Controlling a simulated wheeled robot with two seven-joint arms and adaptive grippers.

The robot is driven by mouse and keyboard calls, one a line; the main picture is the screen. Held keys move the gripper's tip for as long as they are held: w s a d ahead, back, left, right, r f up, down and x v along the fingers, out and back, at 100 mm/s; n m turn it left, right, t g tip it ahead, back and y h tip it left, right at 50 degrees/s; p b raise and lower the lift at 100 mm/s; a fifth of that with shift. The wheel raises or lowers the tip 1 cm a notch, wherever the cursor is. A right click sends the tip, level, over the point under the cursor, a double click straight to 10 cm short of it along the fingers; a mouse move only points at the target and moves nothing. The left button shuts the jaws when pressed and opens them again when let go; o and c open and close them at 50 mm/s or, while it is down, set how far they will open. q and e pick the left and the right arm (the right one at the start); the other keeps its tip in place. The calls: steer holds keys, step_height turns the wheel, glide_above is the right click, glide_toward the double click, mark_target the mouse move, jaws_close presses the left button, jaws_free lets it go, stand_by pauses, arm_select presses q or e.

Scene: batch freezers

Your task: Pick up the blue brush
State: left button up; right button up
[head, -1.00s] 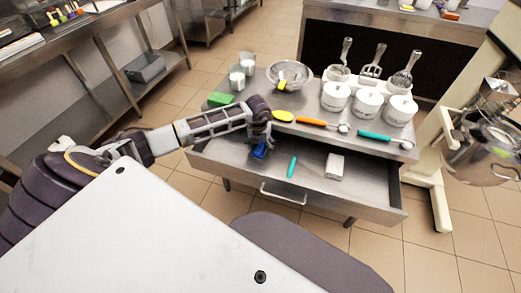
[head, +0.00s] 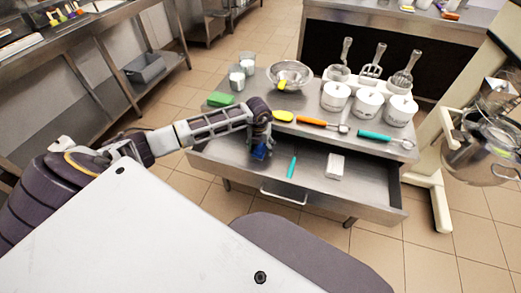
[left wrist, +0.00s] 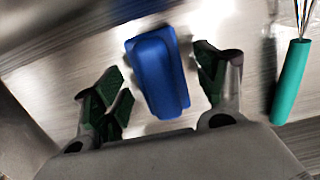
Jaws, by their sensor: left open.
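The blue brush (head: 260,153) lies in the open drawer (head: 225,155) of the metal table, towards its left side. In the left wrist view the blue brush (left wrist: 158,72) shows as a solid blue block between the two open fingers. My left gripper (head: 262,141) is above it, pointing down into the drawer. In the left wrist view the left gripper (left wrist: 165,92) has a finger on each side of the brush, with gaps visible; the fingers do not appear to touch it. My right gripper is not in view.
A teal-handled tool (head: 292,166) and a white box (head: 335,166) lie in the drawer to the right. On the tabletop are a green block (head: 220,99), a yellow-headed tool (head: 283,116), an orange-handled tool (head: 312,122), a bowl (head: 290,74) and white canisters (head: 367,103).

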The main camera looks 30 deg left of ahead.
mark_target(261, 145)
arm_select(q)
steer(key=shift+f, duration=0.15)
steer(key=shift+c, duration=0.2)
steer(key=c, duration=1.1)
steer(key=shift+r, duration=0.2)
step_height(261, 145, up, 18)
steer(key=shift+r+p, duration=0.1)
steer(key=shift+p, duration=0.35)
